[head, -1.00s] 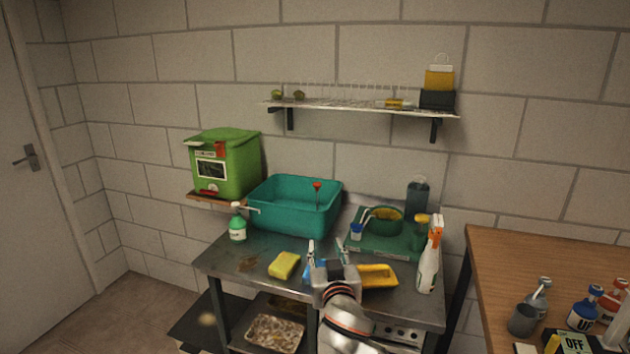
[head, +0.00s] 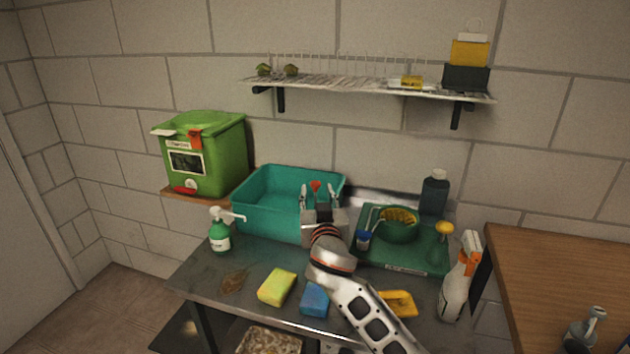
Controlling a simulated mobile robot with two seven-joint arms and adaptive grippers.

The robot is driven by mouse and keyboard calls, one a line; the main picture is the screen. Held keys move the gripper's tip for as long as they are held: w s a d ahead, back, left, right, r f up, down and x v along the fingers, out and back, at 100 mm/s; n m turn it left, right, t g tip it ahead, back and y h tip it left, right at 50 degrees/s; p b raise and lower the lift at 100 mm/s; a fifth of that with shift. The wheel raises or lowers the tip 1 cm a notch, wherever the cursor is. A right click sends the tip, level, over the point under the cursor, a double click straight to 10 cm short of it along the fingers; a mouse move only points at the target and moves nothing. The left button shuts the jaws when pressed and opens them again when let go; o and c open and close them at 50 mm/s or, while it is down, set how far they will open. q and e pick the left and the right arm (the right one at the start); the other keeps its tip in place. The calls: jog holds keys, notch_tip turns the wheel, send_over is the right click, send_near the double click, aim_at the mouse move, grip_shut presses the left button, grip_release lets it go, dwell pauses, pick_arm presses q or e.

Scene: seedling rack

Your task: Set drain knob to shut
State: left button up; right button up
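The drain knob (head: 316,185) is a small red knob, seen on an upright stem in the earlier view, at the teal basin (head: 262,212) on the metal bench. My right gripper (head: 318,192) is at the basin's front right part, its two fingers pointing up and away from me. The fingers are apart, and the red knob shows between their tips. I cannot tell whether they touch it. The gripper body hides the knob's stem and part of the basin. The knob's setting cannot be read. My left gripper is not in view.
A green soap bottle (head: 220,235) stands left of the basin. A yellow sponge (head: 277,288) and a blue sponge (head: 314,300) lie in front. A green tray (head: 405,262) with a bowl is right of my arm; a spray bottle (head: 458,285) stands beyond it.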

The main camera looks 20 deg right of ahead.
aim_at(316, 186)
jog(key=x, duration=0.4)
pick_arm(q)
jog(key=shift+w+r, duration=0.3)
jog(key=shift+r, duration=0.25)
pick_arm(e)
jog(key=shift+x, duration=0.8)
